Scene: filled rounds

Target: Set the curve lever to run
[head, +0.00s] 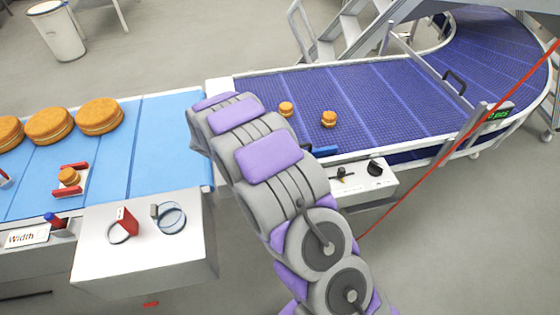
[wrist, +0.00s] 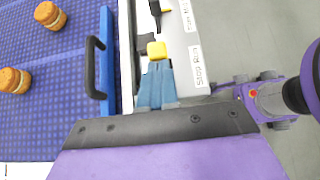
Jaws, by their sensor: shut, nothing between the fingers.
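The control box (head: 352,190) stands at the near edge of the purple belt. It carries a small lever (head: 342,175) and a black knob (head: 375,168). A yellow-tipped lever (wrist: 156,50) with a dark base lies beside the nearer label, and a dark lever (wrist: 156,8) shows at the top edge. My gripper (wrist: 157,66) is shut and empty, its blue fingertips right at the yellow tip; I cannot tell whether they touch. The arm hides the gripper in the head view.
A blue bar with a black handle (wrist: 92,68) stands beside the fingers. The purple curved belt (head: 370,100) carries two small filled rounds (head: 329,118). The blue belt (head: 165,140) holds larger rounds (head: 99,117). A white box (head: 145,250) stands front left.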

